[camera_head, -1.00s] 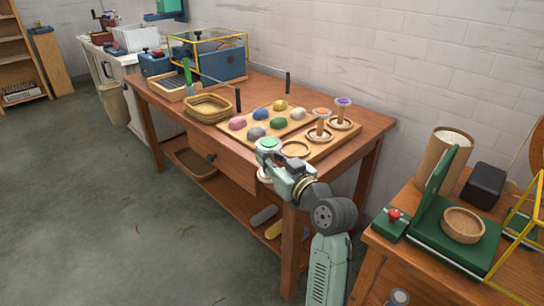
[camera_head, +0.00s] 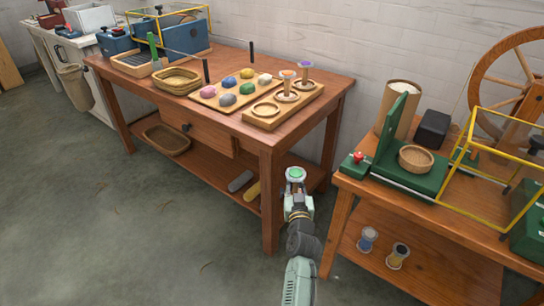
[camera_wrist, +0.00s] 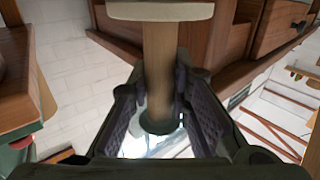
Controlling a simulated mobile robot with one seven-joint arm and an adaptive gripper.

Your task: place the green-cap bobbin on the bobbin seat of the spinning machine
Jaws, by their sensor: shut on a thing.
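The green-cap bobbin (camera_head: 295,174) is in my gripper (camera_head: 298,198), in front of the gap between the two tables. In the wrist view my gripper (camera_wrist: 160,108) is shut around the wooden shaft of the bobbin (camera_wrist: 160,55). A pale round flange crosses the top of that view, and dark green shows at the shaft's other end. The spinning machine, with its large wooden wheel (camera_head: 508,85), yellow guard frame (camera_head: 485,165) and green parts, stands on the right table. I cannot make out the bobbin seat.
The left table (camera_head: 335,85) holds a wooden bobbin rack (camera_head: 262,124) with orange- and purple-capped bobbins and one empty ring. The right table (camera_head: 350,178) carries a green hinged device (camera_head: 395,130) and a wooden bowl (camera_head: 416,158). Two bobbins stand on its lower shelf.

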